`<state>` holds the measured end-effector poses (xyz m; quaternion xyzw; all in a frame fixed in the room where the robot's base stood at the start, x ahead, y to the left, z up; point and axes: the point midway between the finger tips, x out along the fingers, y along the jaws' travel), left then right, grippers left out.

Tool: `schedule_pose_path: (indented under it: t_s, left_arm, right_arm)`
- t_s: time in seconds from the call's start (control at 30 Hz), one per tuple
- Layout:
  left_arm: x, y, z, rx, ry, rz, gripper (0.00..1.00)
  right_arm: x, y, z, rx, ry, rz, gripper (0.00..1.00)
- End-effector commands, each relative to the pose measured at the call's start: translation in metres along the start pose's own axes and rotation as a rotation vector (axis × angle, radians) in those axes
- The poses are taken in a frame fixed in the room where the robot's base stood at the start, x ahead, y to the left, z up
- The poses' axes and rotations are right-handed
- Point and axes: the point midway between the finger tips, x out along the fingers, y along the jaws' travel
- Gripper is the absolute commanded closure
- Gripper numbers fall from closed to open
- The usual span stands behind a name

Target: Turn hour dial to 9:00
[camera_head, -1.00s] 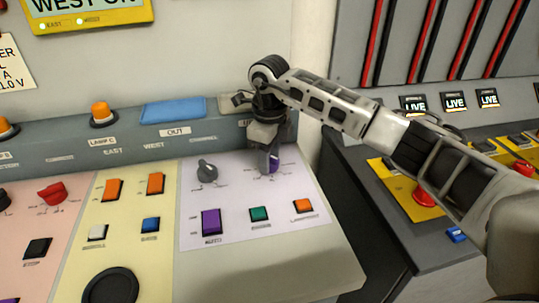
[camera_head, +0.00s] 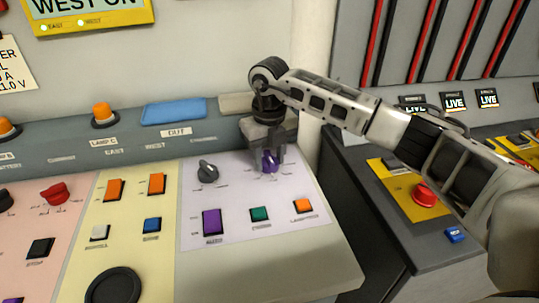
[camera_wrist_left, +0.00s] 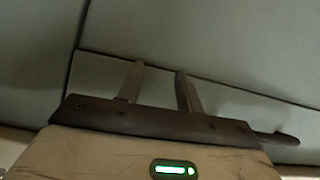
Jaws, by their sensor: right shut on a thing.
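A purple dial (camera_head: 269,162) sits on the pale lilac panel (camera_head: 240,225) in the head view, with small marks around it. My right gripper (camera_head: 268,158) reaches down over it and is shut on it; the fingers hide part of the knob. A dark grey dial (camera_head: 207,172) stands to its left on the same panel. I cannot read which is the hour dial, nor the setting. My left gripper (camera_wrist_left: 158,82) shows in the left wrist view with its two fingers apart and nothing between them, in front of a plain grey-green surface.
Below the dials are a purple switch (camera_head: 212,222), a green button (camera_head: 260,214) and an orange button (camera_head: 303,205). Left are yellow and pink panels with more controls. A dark console (camera_head: 380,235) with a red knob (camera_head: 424,194) stands right.

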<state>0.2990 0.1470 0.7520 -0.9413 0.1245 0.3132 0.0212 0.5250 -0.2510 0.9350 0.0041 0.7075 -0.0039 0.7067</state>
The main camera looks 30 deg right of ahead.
Motion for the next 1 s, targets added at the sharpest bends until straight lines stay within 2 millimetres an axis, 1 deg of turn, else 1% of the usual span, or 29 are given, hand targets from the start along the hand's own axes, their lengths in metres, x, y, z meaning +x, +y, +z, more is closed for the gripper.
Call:
schedule_pose_path:
  t_s: [0.2, 0.6, 0.63, 0.7, 1.0]
  left_arm:
    - [-0.0002, -0.0003, 0.0007, 0.0, -0.002, -0.001, 0.64]
    - [-0.0001, -0.0005, 0.0012, 0.0, -0.004, -0.001, 0.64]
    - [-0.0001, -0.0005, 0.0013, 0.0, -0.004, -0.001, 0.64]
    - [-0.0001, -0.0005, 0.0013, 0.0, -0.004, -0.001, 0.64]
    - [0.0001, -0.0005, 0.0017, 0.0, -0.005, -0.001, 0.64]
  right_arm:
    - [-0.0014, -0.0006, 0.0007, 0.043, -0.003, 0.0, 0.82]
    - [-0.0016, -0.0006, 0.0009, 0.048, -0.004, 0.0, 0.82]
    - [-0.0016, -0.0006, 0.0009, 0.048, -0.004, 0.0, 0.53]
    - [-0.0014, -0.0006, 0.0008, 0.048, -0.004, -0.001, 0.37]
    - [-0.0019, -0.0002, 0.0005, 0.047, -0.002, 0.0, 0.37]
